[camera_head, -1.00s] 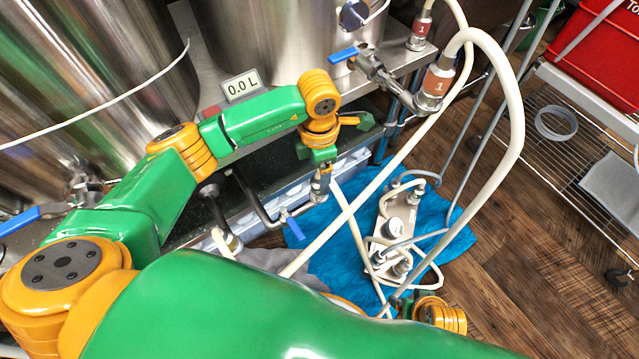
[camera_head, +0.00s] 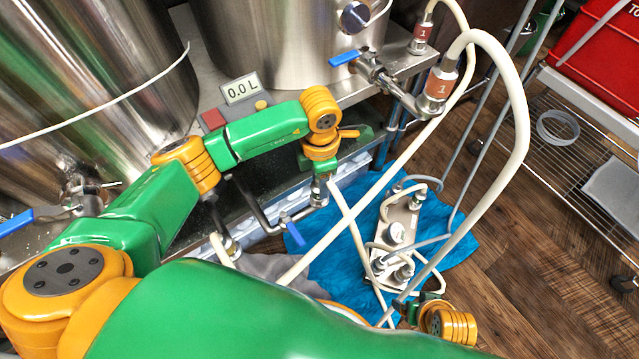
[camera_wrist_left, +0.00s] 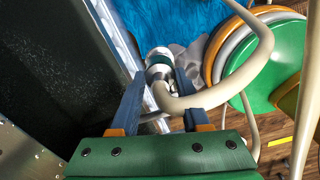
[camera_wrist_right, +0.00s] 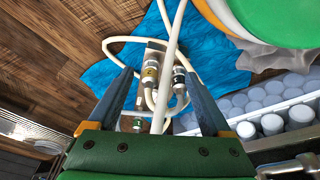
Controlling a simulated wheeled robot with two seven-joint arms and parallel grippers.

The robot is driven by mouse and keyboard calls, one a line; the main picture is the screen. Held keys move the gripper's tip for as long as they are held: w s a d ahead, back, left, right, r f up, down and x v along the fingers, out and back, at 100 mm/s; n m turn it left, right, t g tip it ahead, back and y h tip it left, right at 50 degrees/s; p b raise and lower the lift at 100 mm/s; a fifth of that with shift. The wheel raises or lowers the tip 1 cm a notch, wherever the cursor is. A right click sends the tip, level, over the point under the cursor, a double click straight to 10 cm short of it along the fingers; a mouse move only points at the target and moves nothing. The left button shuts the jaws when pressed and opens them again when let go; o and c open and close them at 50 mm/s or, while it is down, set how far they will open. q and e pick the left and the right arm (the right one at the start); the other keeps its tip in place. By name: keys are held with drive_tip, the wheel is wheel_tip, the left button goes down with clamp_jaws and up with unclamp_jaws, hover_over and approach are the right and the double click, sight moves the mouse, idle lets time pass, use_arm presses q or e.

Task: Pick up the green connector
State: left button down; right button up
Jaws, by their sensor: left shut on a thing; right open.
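The green connector (camera_wrist_right: 136,124), a metal hose fitting with a green band, shows in the right wrist view, low between the fingers and nearer the left one. I cannot pick it out in the head view. My right gripper (camera_wrist_right: 161,76) is open over the pump plate; in the head view it is mostly hidden behind my arm. My left gripper (camera_head: 321,188) is shut on a metal hose fitting (camera_wrist_left: 159,67) with a cream hose, beside the bench front. That fitting's band colour is not visible.
The pump plate (camera_head: 402,222) lies on a blue cloth (camera_head: 338,255), with a yellow-banded connector (camera_wrist_right: 150,73) among crossing cream hoses. A blue-handled valve (camera_head: 293,232) is close to my left gripper. White bottles (camera_wrist_right: 270,124) fill a crate.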

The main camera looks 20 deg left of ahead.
use_arm(q)
drive_tip(key=shift+r, duration=0.4)
drive_tip(key=r, duration=0.1)
drive_tip(key=r+p, duration=0.2)
drive_tip(key=shift+s+r, duration=0.25)
drive_tip(key=shift+r, duration=0.1)
drive_tip(key=s+a+r+p, duration=0.1)
drive_tip(key=s+r+p, duration=0.1)
drive_tip(key=s+r, duration=0.2)
drive_tip(key=s+a+r+p, duration=0.1)
drive_tip(key=s+r, duration=0.3)
drive_tip(key=s, duration=0.5)
drive_tip(key=shift+s+r+p, duration=0.2)
drive_tip(key=shift+r+p, duration=0.05)
drive_tip(key=shift+p, duration=0.15)
use_arm(e)
drive_tip(key=s+d+f, duration=0.2)
drive_tip(key=s+f, duration=0.4)
drive_tip(key=shift+d+f+g, duration=0.25)
drive_tip(key=shift+f+g, duration=0.15)
use_arm(q)
drive_tip(key=shift+r, duration=0.1)
use_arm(e)
drive_tip(key=shift+r, duration=0.1)
use_arm(q)
drive_tip(key=shift+r+p, duration=1.7)
drive_tip(key=shift+r, duration=0.45)
use_arm(e)
drive_tip(key=shift+s+r, duration=0.1)
drive_tip(key=shift+r, duration=1.5)
